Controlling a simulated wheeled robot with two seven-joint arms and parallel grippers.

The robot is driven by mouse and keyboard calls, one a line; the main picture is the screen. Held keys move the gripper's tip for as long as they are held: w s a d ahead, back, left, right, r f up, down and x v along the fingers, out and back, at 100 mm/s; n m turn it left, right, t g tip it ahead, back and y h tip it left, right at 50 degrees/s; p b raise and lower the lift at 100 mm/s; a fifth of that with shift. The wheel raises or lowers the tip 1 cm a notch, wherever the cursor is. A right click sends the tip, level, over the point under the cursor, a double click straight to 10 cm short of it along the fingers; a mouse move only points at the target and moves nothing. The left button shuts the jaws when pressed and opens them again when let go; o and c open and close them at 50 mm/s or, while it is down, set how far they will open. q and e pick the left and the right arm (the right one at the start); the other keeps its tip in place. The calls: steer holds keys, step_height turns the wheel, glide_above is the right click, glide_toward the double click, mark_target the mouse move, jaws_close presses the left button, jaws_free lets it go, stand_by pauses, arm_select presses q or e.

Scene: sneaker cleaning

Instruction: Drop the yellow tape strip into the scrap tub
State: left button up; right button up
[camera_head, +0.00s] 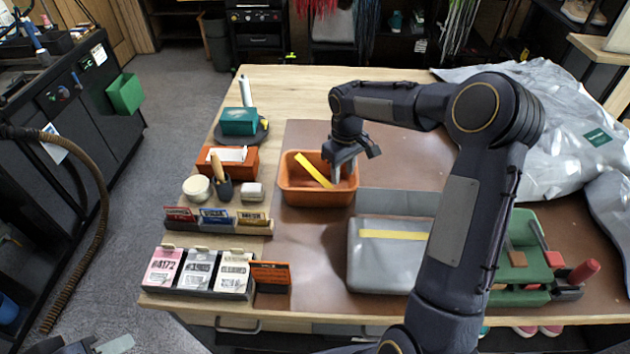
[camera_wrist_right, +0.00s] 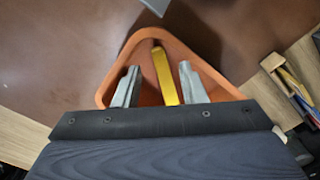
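The orange scrap tub (camera_head: 318,198) stands on the brown mat; its rim also shows in the right wrist view (camera_wrist_right: 117,66). A yellow tape strip (camera_head: 314,170) lies slanted inside the tub, one end near the rim. In the right wrist view the strip (camera_wrist_right: 164,75) shows between my fingers, with gaps on both sides. My right gripper (camera_head: 342,172) points down into the tub; its fingers (camera_wrist_right: 158,88) are apart and hold nothing. Another yellow strip (camera_head: 393,234) lies on a grey case (camera_head: 380,268). Part of my left gripper (camera_head: 95,346) seems to show at the bottom left edge.
Left of the tub are an orange box (camera_head: 240,168), a brush holder (camera_head: 223,189) and card racks (camera_head: 205,284). A green caddy (camera_head: 522,270) stands at right, near grey plastic sheeting (camera_head: 540,110). The mat behind the tub is clear.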

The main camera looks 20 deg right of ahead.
steer(key=shift+r, duration=0.1)
step_height(320, 180, up, 8)
steer(key=b, duration=0.1)
stand_by(0.4)
steer(key=shift+f, duration=0.2)
steer(key=s+a+r+m+t+y, duration=0.1)
steer(key=s+a+r, duration=0.15)
steer(key=s, duration=0.45)
steer(key=s+a+r+m+t, duration=0.1)
steer(key=s+r, duration=0.2)
steer(key=s, duration=0.4)
steer(key=s+a+f+m+t+y, duration=0.1)
steer(key=s+a+f, duration=0.1)
steer(key=s, duration=0.5)
steer(key=s+a+f+m+t+y+b, duration=0.1)
steer(key=s+a+f+m+t, duration=0.1)
steer(key=s, duration=0.5)
steer(key=shift+a+f+t+y, duration=0.35)
steer(key=shift+a+f, duration=0.25)
steer(key=shift+a, duration=0.6)
steer(key=shift+s, duration=0.15)
